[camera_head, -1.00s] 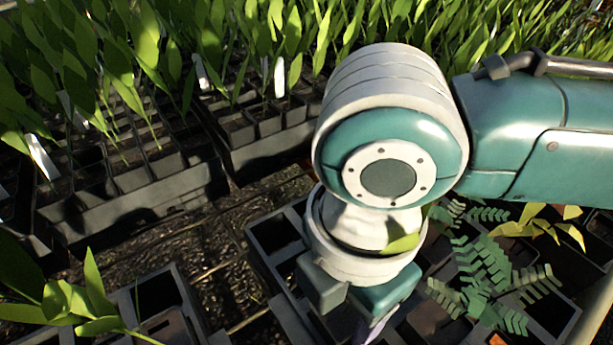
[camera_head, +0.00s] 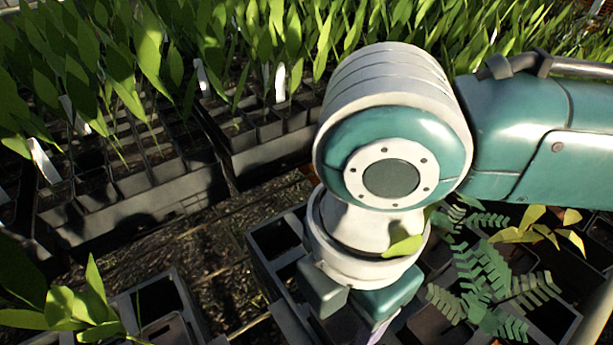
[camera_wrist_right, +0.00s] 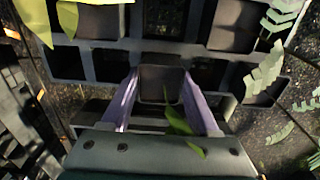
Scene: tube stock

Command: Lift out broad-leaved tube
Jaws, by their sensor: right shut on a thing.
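My right gripper (camera_head: 372,322) reaches down into the front black crate (camera_head: 262,285); its fingertips are mostly hidden in the head view. In the right wrist view its two purple fingers (camera_wrist_right: 163,98) are shut on a dark square tube (camera_wrist_right: 160,80), one on each side. A broad green leaf (camera_wrist_right: 181,122) shows between the fingers and the gripper body. In the head view a broad leaf (camera_head: 404,246) shows beside my right wrist. The tube's lower part is hidden, so I cannot tell its height in the crate. My left gripper is not in view.
Ferny plants (camera_head: 478,285) and a yellowish plant (camera_head: 545,232) stand close to the right. Another crate (camera_head: 165,285) with a leafy plant (camera_head: 80,305) is at the front left. Trays of tall seedlings (camera_head: 135,205) fill the back, with white labels.

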